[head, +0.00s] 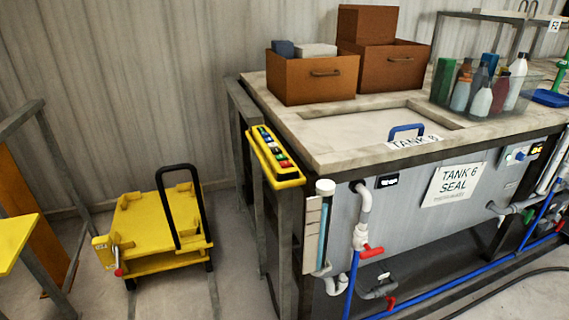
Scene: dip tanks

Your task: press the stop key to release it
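A yellow control box (288,182) hangs along the left side of the tank bench, on the grey frame. Neither of my grippers shows in the head view, and nothing is seen touching the box.
The tank bench (310,158) fills the right, with a blue-handled lid (405,131), brown bins (312,80) and a clear tub of bottles (438,93) on top. Pipes with red valves (372,252) run along its front. A yellow cart (140,217) stands left; some floor between is clear.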

